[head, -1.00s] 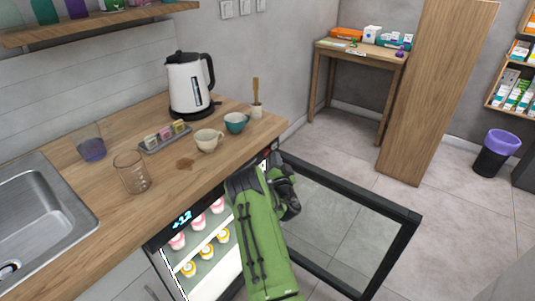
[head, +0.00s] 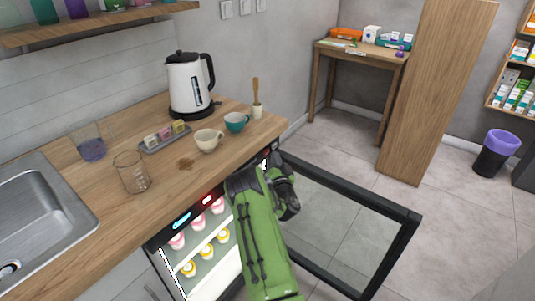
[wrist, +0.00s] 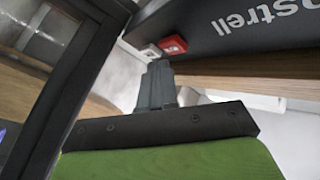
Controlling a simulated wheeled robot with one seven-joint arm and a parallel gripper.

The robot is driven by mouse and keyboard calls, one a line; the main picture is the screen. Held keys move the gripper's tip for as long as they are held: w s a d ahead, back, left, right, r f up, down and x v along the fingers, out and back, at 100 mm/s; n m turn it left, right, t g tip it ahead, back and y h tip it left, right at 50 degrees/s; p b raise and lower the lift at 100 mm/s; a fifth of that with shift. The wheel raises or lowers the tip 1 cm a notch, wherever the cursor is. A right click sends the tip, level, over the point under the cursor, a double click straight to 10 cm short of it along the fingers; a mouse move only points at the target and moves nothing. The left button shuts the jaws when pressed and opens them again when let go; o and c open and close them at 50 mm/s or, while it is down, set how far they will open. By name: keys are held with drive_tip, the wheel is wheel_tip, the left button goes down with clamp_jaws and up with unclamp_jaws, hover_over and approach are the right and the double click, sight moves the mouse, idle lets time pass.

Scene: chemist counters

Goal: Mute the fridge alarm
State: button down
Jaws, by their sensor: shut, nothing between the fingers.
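The fridge (head: 205,235) stands under the counter with its glass door (head: 345,225) swung open to the right. Its black top strip carries a small lit blue display (head: 182,223) and a red lit sign (head: 207,200), both too small to read. In the wrist view, a red button (wrist: 173,44) and a pale button (wrist: 149,52) sit side by side on the dark strip (wrist: 260,25) with upside-down lettering. My gripper (wrist: 160,68) is shut and empty, its tips just short of or at the buttons; contact cannot be told. In the head view my arm hides the fingertips.
Pink-topped and yellow jars (head: 205,250) stand on the lit fridge shelves. Above, the wooden counter (head: 220,165) holds a kettle (head: 188,85), cups, a beaker (head: 132,172) and a small tray.

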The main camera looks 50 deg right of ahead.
drive_tip(key=shift+w, duration=0.3)
drive_tip(key=shift+w+a, duration=0.1)
drive_tip(key=shift+w, duration=0.4)
idle(0.4)
drive_tip(key=shift+s, duration=0.9)
drive_tip(key=s, duration=0.5)
drive_tip(key=shift+d+p, duration=0.3)
idle(0.7)
